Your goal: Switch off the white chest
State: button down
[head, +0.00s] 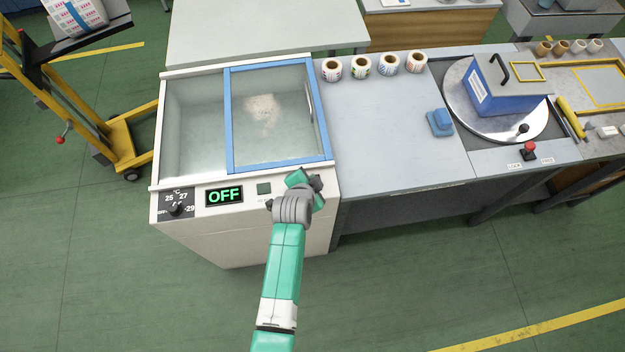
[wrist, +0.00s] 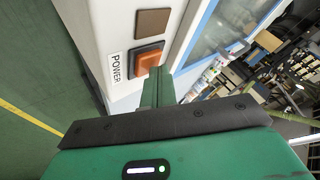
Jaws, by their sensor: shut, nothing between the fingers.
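The white chest (head: 240,240) stands at the left of the bench, with a blue-framed glass lid (head: 228,120) and a pale heap visible inside. Its front panel has a display (head: 224,196) reading OFF in green, and a dial (head: 175,209) with temperature marks. In the wrist view, an orange button (wrist: 146,60) in a dark frame sits beside a POWER label (wrist: 115,67). My gripper (head: 305,178) is at the panel's right end, hiding the button in the head view. Its shut fingers (wrist: 158,74) reach the button's edge; I cannot tell whether they touch it.
A dark square (head: 264,188) is on the panel between display and gripper. Label rolls (head: 361,66), a blue object (head: 439,122) and a round turntable (head: 515,128) with a blue box are on the bench to the right. A yellow lift (head: 118,130) stands at left. The front floor is clear.

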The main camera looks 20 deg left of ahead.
jog(key=shift+r, duration=0.45)
notch_tip(320, 180, up, 6)
jog(key=p, duration=0.5)
